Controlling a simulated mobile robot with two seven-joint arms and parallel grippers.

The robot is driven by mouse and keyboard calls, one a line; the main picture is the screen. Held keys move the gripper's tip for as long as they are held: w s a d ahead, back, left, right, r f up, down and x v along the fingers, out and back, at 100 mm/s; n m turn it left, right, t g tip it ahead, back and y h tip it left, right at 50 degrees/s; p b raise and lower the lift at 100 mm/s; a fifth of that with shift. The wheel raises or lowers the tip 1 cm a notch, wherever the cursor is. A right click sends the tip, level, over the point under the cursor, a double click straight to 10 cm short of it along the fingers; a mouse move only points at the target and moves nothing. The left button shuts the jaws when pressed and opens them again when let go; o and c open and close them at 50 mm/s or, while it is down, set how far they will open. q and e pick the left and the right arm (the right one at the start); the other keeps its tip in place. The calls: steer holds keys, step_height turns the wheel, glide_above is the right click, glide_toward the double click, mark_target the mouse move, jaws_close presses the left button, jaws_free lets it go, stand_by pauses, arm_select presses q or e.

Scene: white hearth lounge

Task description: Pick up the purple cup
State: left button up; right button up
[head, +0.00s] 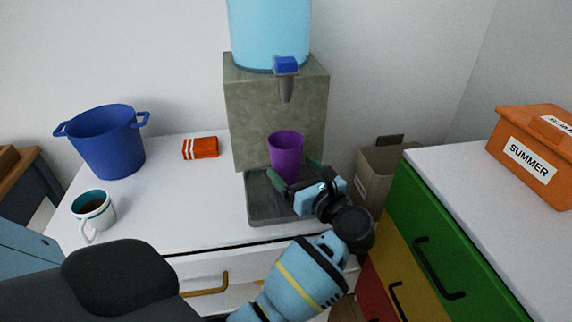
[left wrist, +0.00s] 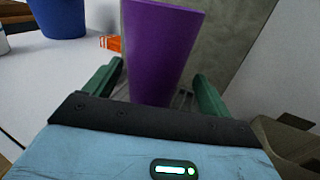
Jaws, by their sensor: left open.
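The purple cup (head: 286,152) stands upright on the grey drip tray (head: 261,212) of the water dispenser, below its spout. My left gripper (head: 297,176) is at the cup, its jaws open with a green finger on either side of it. In the left wrist view the cup (left wrist: 160,50) rises between the two fingers of the left gripper (left wrist: 150,88), with a gap showing near each finger. The cup's base is partly hidden behind the gripper. My right gripper is not in view.
The stone dispenser (head: 240,110) with a blue bottle (head: 268,30) stands behind the cup. On the white counter are a blue pot (head: 108,145), a mug (head: 95,210) and an orange packet (head: 200,148). A green-fronted cabinet (head: 430,225) is at right.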

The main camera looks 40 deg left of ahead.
arm_select(q)
steer(key=x, duration=0.3)
steer(key=p+x, duration=0.1)
steer(key=shift+s+a, duration=0.35)
steer(key=shift+w+a+f, duration=0.1)
steer(key=shift+w+a, duration=0.05)
steer(key=shift+a, duration=0.15)
steer(key=c, duration=1.3)
